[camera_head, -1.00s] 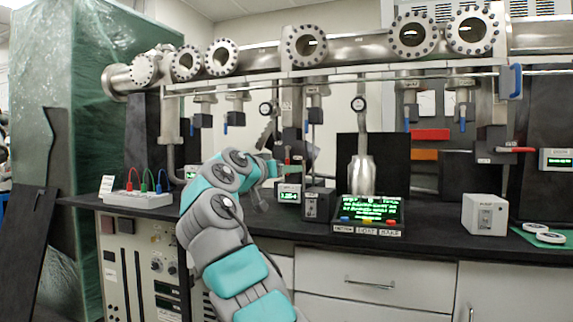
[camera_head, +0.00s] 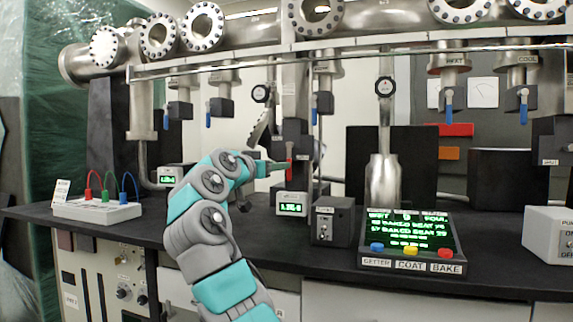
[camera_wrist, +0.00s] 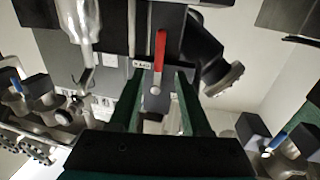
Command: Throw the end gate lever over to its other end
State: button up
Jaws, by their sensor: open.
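A red lever (camera_wrist: 160,50) points up in the wrist view from a round pivot on a dark valve block, with a small label beside it that I cannot read surely. It lies between the green fingers of my gripper (camera_wrist: 158,82), which are apart, one on each side of it. I cannot tell whether either finger touches it. In the head view the red lever (camera_head: 289,164) is a thin strip at the dark block below the steel pipe, right at the tip of my gripper (camera_head: 278,166).
Below my gripper, a small green display (camera_head: 291,204) and a dark switch box (camera_head: 332,221) stand on the black bench. A control panel (camera_head: 410,240) and a steel bottle (camera_head: 383,180) are to the right. Blue-handled valves (camera_head: 448,98) hang from the pipe above. A socket box (camera_head: 97,210) is left.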

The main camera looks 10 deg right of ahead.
aim_at(290, 161)
jog(key=p+x, duration=0.2)
jog(key=x, duration=0.5)
jog(key=shift+w+d, duration=0.1)
jog(key=shift+d, duration=0.1)
jog(key=shift+c, duration=0.3)
grip_shut()
dwell(0.9)
